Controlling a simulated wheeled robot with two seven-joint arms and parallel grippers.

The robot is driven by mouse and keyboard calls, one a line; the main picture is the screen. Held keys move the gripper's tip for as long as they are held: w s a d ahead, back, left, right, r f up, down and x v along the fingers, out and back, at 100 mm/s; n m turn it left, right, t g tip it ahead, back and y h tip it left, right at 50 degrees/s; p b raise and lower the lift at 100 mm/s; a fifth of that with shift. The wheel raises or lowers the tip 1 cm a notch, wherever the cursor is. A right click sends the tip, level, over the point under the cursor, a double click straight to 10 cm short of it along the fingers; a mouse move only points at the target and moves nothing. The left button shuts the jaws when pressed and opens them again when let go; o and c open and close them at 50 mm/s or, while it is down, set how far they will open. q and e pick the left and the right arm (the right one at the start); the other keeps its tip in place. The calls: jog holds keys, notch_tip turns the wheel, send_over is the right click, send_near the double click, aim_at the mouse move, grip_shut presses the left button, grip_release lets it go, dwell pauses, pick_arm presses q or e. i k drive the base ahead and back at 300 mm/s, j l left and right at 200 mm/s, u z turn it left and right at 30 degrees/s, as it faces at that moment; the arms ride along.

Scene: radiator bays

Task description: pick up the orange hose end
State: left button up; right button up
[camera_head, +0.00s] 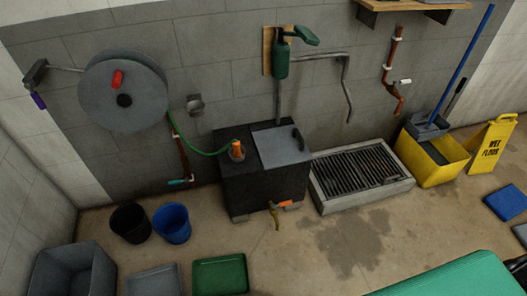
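The orange hose end (237,150) stands upright on top of the black tank (262,188), left of its grey lid (281,146). A thin green hose (196,149) runs to it from the grey wall reel (124,92) at upper left. I cannot tell whether the hose end sits in an opening or just rests on the tank. Neither of my grippers is recognisable in the head view, and nothing is seen touching the hose end.
A tap with an orange handle (286,204) juts from the tank's front. A black bucket (130,222) and blue bucket (173,223) stand left. A floor grate (361,175), yellow mop bucket (432,158) and wet-floor sign (492,144) are right. Wet floor (350,238) lies in front.

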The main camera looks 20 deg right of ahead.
aim_at(237, 154)
jog(key=i+l, duration=0.15)
jog(key=l, duration=0.25)
jog(key=i+l, duration=0.15)
jog(key=l, duration=0.25)
jog(key=i+l, duration=0.15)
jog(key=l, duration=0.25)
jog(key=i+l, duration=0.2)
jog(key=l, duration=0.2)
jog(key=k+z, duration=0.05)
